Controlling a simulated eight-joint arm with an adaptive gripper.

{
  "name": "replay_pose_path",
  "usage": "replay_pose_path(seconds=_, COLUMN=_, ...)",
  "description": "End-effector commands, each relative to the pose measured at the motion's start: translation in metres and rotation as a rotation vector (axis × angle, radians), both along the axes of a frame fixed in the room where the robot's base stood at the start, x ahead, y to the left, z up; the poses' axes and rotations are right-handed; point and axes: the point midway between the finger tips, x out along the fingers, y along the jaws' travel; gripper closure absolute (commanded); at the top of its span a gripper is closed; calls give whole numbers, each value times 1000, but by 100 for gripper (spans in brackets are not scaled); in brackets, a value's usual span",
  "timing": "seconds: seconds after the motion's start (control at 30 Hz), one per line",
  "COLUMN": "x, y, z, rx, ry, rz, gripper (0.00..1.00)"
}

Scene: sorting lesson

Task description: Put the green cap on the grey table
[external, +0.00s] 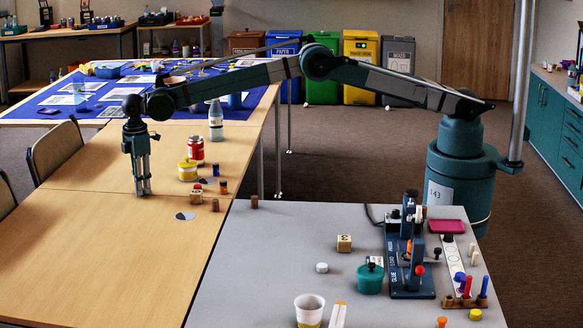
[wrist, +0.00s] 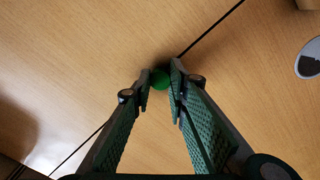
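The green cap (wrist: 160,79) shows in the wrist view as a small green round between my fingertips; the fingers hide its sides. My gripper (wrist: 161,80) has its two fingers close together, one on each side of the cap, and looks shut on it. In the external view my gripper (external: 143,191) points straight down at the wooden table (external: 90,240), its tips at or just above the top. The cap cannot be made out there. The grey table (external: 265,260) stands at the front right, beside the wooden one.
On the wooden table, a red can (external: 196,151), a yellow-and-white tub (external: 187,170), a bottle (external: 216,120) and small blocks stand right of my gripper. The grey table holds a teal pot (external: 370,279), a white cap (external: 322,267), a cup (external: 309,311) and a press (external: 408,250). Its left part is clear.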

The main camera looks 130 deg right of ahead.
Motion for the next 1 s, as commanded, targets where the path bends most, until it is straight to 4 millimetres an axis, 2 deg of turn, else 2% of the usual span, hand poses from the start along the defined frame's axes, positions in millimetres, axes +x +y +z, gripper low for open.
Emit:
replay_pose_path(seconds=0.17, x=0, y=0, z=-4, rx=0, ry=0, rz=0, gripper=86)
replay_pose_path(seconds=0.2, x=0, y=0, z=-3, rx=0, ry=0, rz=0, gripper=78)
replay_pose_path(seconds=0.3, x=0, y=0, z=-3, rx=0, ry=0, rz=0, gripper=68)
replay_pose_path(seconds=0.73, x=0, y=0, z=1, rx=0, ry=0, rz=0, gripper=68)
replay_pose_path(seconds=1.0, x=0, y=0, z=26, rx=0, ry=0, rz=0, gripper=68)
